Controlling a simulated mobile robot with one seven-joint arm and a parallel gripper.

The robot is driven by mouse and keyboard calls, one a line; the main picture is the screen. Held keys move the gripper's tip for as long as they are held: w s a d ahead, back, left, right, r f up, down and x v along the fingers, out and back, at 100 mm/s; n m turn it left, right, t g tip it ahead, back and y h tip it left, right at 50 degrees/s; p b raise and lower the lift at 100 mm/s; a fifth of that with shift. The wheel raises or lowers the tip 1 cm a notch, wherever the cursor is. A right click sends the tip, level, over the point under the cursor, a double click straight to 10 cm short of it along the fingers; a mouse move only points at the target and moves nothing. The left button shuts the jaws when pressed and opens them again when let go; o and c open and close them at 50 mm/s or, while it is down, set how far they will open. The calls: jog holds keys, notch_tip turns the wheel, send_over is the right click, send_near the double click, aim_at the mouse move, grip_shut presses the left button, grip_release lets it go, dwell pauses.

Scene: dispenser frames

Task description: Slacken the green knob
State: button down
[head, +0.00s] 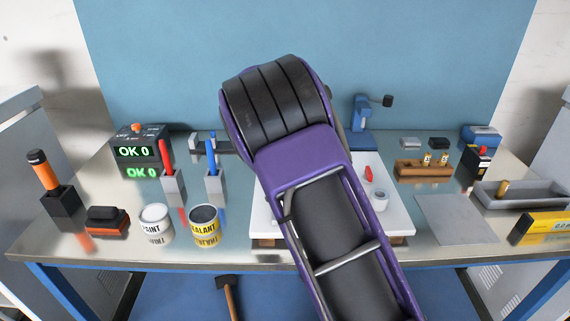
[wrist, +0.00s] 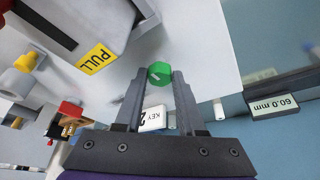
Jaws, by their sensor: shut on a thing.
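The green knob (wrist: 159,73) shows in the wrist view as a faceted green piece with a pale mark on its face. It stands in front of a white panel (wrist: 205,40). My gripper (wrist: 159,80) has its two dark fingers on either side of the knob, shut on it. In the head view my purple and black arm hides the knob and the gripper. A grey unit with a yellow PULL label (wrist: 96,59) is to the left of the knob in the wrist view. A white KEY 2 tag (wrist: 151,119) shows between the fingers.
In the head view, a paint can (head: 155,222), a sealant can (head: 204,220) and red and blue pens in holders stand left of my arm. A wooden block (head: 423,170) and a grey tray (head: 520,196) are on the right. A grey plate (head: 455,220) lies bare.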

jog(key=shift+a+m+g, duration=0.1)
jog(key=shift+m+g, duration=0.2)
jog(key=shift+m, duration=0.3)
jog(key=c, duration=0.5)
grip_release()
jog(key=shift+r, duration=0.1)
jog(key=p+v, duration=0.1)
jog(key=v, duration=1.6)
jog(key=shift+a, duration=0.3)
jog(key=shift+s, duration=0.1)
